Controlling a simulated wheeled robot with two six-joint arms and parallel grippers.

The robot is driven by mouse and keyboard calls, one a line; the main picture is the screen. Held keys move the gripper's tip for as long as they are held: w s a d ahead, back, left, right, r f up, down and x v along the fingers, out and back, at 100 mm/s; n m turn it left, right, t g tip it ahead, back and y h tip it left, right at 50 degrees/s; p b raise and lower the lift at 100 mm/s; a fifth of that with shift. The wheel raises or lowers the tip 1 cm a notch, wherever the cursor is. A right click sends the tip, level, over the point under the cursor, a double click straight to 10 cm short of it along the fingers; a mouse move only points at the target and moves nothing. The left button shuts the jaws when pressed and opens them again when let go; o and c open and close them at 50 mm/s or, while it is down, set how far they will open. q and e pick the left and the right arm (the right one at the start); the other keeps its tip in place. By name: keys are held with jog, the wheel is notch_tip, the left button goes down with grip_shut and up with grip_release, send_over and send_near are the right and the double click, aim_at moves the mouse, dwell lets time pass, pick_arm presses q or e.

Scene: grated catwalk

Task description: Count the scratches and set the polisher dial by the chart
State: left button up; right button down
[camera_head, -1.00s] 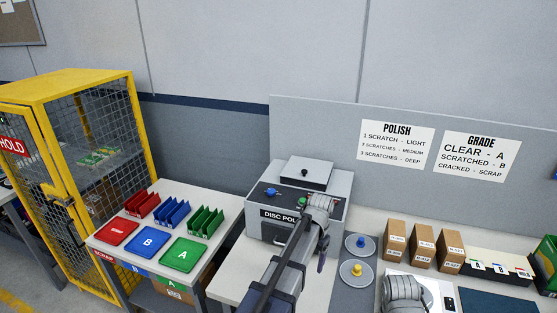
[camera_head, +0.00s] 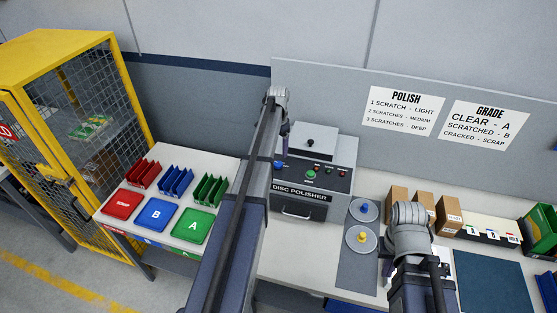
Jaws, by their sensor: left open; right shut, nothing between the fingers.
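The disc polisher (camera_head: 330,194) is a grey box on the bench with a lidded top and a dark sloped control panel. A blue knob (camera_head: 279,165) is at the panel's left end, partly hidden by my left arm; its setting cannot be read. A green button (camera_head: 311,174) is to its right. The POLISH chart (camera_head: 402,108) on the back panel reads 1 scratch light, 2 medium, 3 deep. My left gripper (camera_head: 284,151) points down just above the blue knob; contact cannot be told. My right gripper (camera_head: 387,268) is shut and empty, low beside the grey mat. No scratches can be made out.
Two grey discs with a blue knob (camera_head: 364,207) and a yellow knob (camera_head: 361,237) lie on a grey mat (camera_head: 356,275). Cardboard boxes (camera_head: 448,214) and a GRADE chart (camera_head: 484,131) are right. Red, blue and green trays (camera_head: 191,227) and a yellow cage (camera_head: 130,100) are left.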

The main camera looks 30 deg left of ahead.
aim_at(278, 164)
pick_arm(q)
notch_tip(278, 164, down, 7)
jog(key=b, duration=0.7)
jog(key=shift+f, duration=0.2)
jog(key=shift+c, duration=0.3)
grip_shut()
